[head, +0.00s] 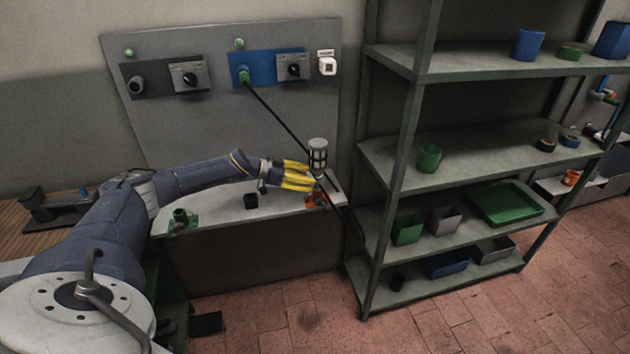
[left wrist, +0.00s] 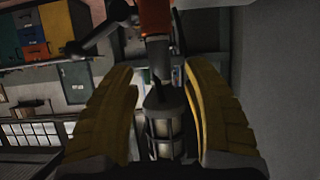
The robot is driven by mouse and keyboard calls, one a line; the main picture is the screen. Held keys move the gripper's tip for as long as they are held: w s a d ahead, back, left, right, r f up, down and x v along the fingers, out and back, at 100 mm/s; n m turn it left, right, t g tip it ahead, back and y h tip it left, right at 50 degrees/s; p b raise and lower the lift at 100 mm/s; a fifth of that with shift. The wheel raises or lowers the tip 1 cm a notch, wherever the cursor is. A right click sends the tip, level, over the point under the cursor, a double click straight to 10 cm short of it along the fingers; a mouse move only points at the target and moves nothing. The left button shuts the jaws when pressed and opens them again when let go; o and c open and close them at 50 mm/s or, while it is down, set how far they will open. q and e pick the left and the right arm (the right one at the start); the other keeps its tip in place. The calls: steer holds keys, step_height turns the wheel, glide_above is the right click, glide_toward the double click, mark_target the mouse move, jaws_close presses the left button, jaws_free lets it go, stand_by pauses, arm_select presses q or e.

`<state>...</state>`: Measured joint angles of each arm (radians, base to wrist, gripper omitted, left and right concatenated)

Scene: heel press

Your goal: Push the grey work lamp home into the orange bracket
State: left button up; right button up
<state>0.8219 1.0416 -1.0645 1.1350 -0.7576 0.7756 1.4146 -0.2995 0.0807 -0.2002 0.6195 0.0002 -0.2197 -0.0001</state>
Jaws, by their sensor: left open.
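The grey work lamp (head: 318,153), with a caged head, stands upright at the right end of the bench in the head view. The orange bracket (head: 313,200) is below it at the bench edge. My left gripper (head: 305,174), with yellow fingers, is beside the lamp on its left, below the cage top. In the left wrist view the lamp (left wrist: 163,127) lies between the open fingers (left wrist: 160,72), with gaps at both sides. Its dark stem runs toward the orange bracket (left wrist: 155,18). How deep the stem sits cannot be told. My right gripper is out of view.
A green fixture (head: 182,219) and a black cup (head: 251,201) stand on the bench (head: 222,212). Metal shelving (head: 389,165) stands close on the right.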

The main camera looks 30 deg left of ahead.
arm_select(q)
steer(key=v, duration=0.7)
steer(key=shift+s+a, duration=0.2)
steer(key=shift+r, duration=0.15)
